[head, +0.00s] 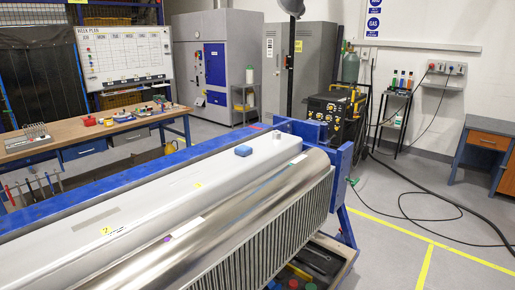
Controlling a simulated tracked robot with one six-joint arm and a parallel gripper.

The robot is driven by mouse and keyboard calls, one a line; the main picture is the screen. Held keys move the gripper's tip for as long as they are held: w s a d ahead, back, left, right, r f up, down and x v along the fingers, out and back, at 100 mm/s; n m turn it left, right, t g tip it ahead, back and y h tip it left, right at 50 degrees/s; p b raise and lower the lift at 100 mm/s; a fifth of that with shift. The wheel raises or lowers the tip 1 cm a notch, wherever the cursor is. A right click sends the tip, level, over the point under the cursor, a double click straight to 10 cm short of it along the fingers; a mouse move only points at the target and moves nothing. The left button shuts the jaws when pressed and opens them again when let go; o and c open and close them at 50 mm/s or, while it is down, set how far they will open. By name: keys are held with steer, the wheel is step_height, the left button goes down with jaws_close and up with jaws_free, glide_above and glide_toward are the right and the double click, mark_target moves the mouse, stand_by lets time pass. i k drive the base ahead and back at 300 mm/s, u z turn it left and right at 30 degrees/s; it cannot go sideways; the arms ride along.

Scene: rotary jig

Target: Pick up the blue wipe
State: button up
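A small blue item (243,150), which looks like the blue wipe, lies on the light grey top surface of the long jig (190,188), toward its far end. It is small in the head view, so I cannot tell whether it is folded cloth or a block. Nothing visible covers it. My gripper is not in view.
A shiny metal cylinder (230,205) runs along the jig, right of the grey surface. A workbench (70,145) with tools stands at the left. A black welding machine (330,112) stands behind the jig, and cables (430,195) lie on the floor at right.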

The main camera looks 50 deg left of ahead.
mark_target(242, 150)
steer(key=i, duration=2.55)
steer(key=u, duration=2.6)
